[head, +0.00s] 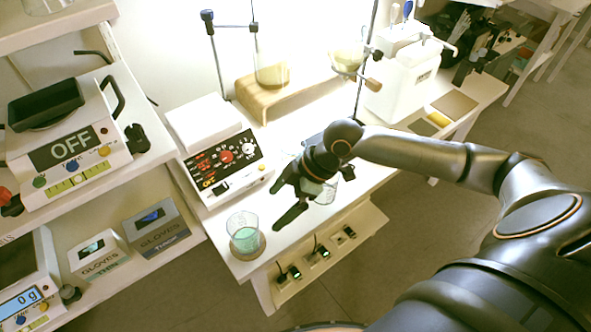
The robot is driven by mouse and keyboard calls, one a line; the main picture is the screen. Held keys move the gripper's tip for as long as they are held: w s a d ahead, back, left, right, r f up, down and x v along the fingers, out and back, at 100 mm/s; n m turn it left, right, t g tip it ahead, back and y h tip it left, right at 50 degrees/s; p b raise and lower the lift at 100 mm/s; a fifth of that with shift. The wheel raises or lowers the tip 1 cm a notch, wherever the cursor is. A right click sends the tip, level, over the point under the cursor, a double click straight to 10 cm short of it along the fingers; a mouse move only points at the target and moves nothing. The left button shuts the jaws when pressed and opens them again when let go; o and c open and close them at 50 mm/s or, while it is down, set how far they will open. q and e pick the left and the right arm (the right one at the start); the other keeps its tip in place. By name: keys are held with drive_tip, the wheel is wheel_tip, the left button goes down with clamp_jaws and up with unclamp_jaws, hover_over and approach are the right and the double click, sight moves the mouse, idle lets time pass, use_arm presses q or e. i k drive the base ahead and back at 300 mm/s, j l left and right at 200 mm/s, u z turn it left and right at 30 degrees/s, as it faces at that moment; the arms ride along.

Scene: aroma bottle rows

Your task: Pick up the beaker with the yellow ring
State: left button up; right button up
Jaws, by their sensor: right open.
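A clear beaker (243,228) with teal liquid stands upright on a round brown base near the bench's front left corner. A second clear beaker (326,193) with greenish liquid is partly hidden behind my right gripper. I cannot make out a yellow ring on either beaker. My right gripper (277,207) is open, with its black fingers pointing left over the bench. It is apart from the teal beaker, to its right. Whether anything is between the fingers is hard to tell, but nothing is clearly held. My left gripper is not in view.
A wooden stand (262,92) and flasks on metal stands are at the back. A white container (402,80) stands at the back right. Shelves with an "OFF" device (68,150) and glove boxes (158,228) are left.

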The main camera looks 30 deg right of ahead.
sight(291, 147)
drive_tip(key=z, duration=1)
